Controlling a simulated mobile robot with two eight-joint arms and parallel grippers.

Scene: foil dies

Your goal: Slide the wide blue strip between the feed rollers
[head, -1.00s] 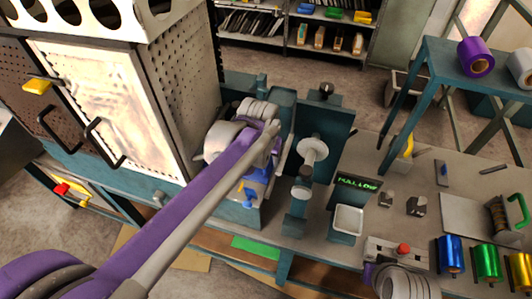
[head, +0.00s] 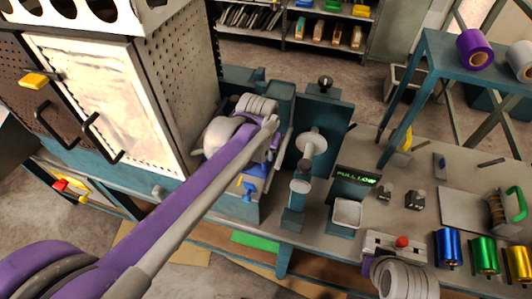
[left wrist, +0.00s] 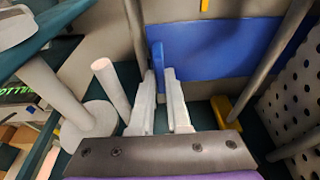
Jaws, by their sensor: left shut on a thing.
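In the left wrist view my left gripper (left wrist: 159,72) has its two pale fingers closed around an upright blue tab. The tab stands at the edge of the wide blue strip (left wrist: 215,50), which spreads flat behind it. Grey rods pass on either side of the strip; I cannot tell whether they are the feed rollers, or whether the strip lies between rollers. In the head view blue (head: 257,170) shows below my left wrist at the teal machine (head: 245,212); my arm hides the left fingers there. My right arm's rounded wrist is at the bottom right, its fingers out of sight.
A white spool (head: 312,143) and a lit green display (head: 357,175) above a white tray (head: 347,213) stand right of the machine. A perforated cabinet (head: 178,90) stands close on the left. Blue, green and gold foil rolls (head: 486,256) stand at the right.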

